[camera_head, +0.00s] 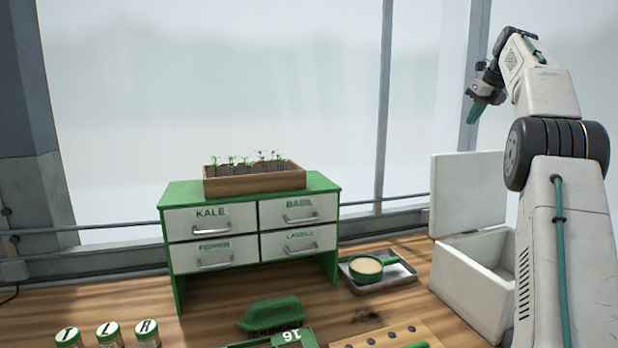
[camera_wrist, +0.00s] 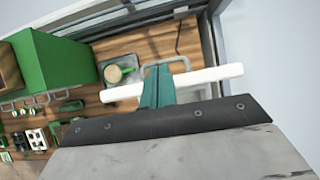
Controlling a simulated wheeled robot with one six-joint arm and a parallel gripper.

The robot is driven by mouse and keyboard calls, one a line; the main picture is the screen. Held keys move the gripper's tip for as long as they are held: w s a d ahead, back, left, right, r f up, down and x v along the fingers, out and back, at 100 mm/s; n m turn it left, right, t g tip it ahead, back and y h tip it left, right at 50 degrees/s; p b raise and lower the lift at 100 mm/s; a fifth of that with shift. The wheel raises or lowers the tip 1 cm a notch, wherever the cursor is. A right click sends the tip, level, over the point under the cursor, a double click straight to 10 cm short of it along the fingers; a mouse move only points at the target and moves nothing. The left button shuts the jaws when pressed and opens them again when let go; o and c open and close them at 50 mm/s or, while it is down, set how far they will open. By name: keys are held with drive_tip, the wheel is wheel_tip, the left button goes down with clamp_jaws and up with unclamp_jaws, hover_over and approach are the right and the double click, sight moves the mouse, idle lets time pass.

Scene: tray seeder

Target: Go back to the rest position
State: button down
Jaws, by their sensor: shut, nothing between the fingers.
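My gripper (camera_head: 476,112) is raised high at the upper right in the head view, well above the bench and clear of everything on it. Its teal fingers (camera_wrist: 158,86) are together and empty in the wrist view. The wrist view looks down past them at the white box's lid edge (camera_wrist: 208,76), far below. No object is held.
A green cabinet (camera_head: 180,190) with several labelled drawers, all shut, carries a seedling planter (camera_head: 254,184). A grey tray (camera_head: 400,274) holds a green scoop (camera_head: 366,266). An open white box (camera_head: 470,270) stands at right.

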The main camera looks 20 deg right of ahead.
drive_tip(key=s+a+r+n+g, duration=0.15)
drive_tip(key=a+n, duration=0.65)
drive_tip(key=a, duration=0.8)
drive_tip(key=s+a+f+n+y, duration=0.1)
drive_tip(key=s+a+f+n, duration=0.1)
drive_tip(key=s+a+n, duration=0.5)
drive_tip(key=s+a+f+n, duration=0.2)
drive_tip(key=s+a+n, duration=0.1)
drive_tip(key=a, duration=0.8)
drive_tip(key=s+a+f+n+g, duration=0.1)
drive_tip(key=s+a+f+n, duration=0.4)
drive_tip(key=s+f, duration=0.3)
drive_tip(key=s+a+f+n+g, duration=0.1)
drive_tip(key=s+a+f+n, duration=0.4)
drive_tip(key=s, duration=0.5)
drive_tip(key=s+a+f+n+g, duration=0.1)
drive_tip(key=s+a+f+n, duration=0.4)
drive_tip(key=s+f+n, duration=0.3)
wheel_tip(320, 180, down, 3)
drive_tip(key=shift+s+r+n+h, duration=0.1)
drive_tip(key=shift+s+n+h, duration=0.2)
drive_tip(key=shift+s, duration=0.65)
